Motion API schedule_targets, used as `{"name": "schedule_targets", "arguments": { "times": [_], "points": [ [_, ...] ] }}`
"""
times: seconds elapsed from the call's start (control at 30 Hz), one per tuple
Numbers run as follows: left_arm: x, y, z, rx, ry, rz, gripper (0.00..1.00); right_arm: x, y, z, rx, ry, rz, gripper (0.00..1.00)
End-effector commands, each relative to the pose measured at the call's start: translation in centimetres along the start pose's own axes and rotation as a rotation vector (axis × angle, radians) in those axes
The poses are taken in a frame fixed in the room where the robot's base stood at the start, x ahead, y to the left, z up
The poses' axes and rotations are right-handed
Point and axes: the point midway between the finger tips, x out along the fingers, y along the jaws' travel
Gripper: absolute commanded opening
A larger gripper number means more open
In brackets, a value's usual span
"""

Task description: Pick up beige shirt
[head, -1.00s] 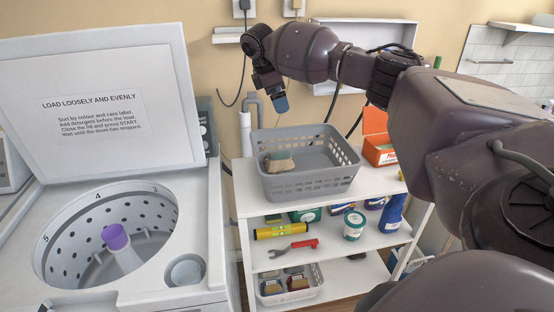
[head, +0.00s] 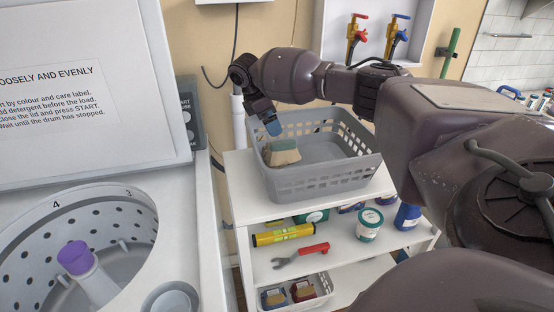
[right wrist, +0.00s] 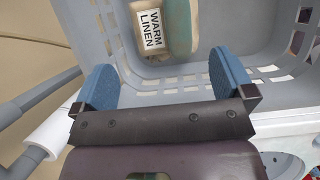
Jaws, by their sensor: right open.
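A beige folded bundle (head: 284,157) with a grey-green part on top lies in the left end of the grey basket (head: 322,179). In the right wrist view the beige bundle (right wrist: 150,30) carries a white label reading "WARM LINEN", and the grey-green part runs along its right side. I cannot tell whether that part is a separate piece. My right gripper (head: 272,126) hangs just above the bundle, near the basket's left rim. Its blue fingers (right wrist: 166,84) are apart with nothing between them, and the bundle shows beyond them. My left gripper is out of view.
The basket stands on a white shelf unit (head: 245,197). An open washer (head: 85,255) with a purple-topped agitator is at left. Wall taps (head: 376,38) are behind.

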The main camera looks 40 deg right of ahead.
Motion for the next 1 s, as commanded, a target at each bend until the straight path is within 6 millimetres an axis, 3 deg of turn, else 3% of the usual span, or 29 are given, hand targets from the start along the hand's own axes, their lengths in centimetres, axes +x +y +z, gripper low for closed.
{"name": "schedule_targets", "arguments": {
  "times": [0.3, 0.57, 0.8, 1.0],
  "points": [
    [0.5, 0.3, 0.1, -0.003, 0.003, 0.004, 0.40, 4.2, -0.1, 0.1, 0.001, -0.002, -0.001, 1.00],
    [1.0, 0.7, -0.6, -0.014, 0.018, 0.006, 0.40, 5.8, -0.2, 0.1, 0.001, 0.000, 0.000, 1.00],
    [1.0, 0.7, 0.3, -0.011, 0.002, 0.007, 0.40, 9.1, -0.6, 0.0, 0.001, -0.002, -0.002, 1.00],
    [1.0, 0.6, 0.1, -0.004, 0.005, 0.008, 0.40, 10.3, -0.6, 0.0, 0.001, 0.000, -0.001, 1.00]
  ]
}}
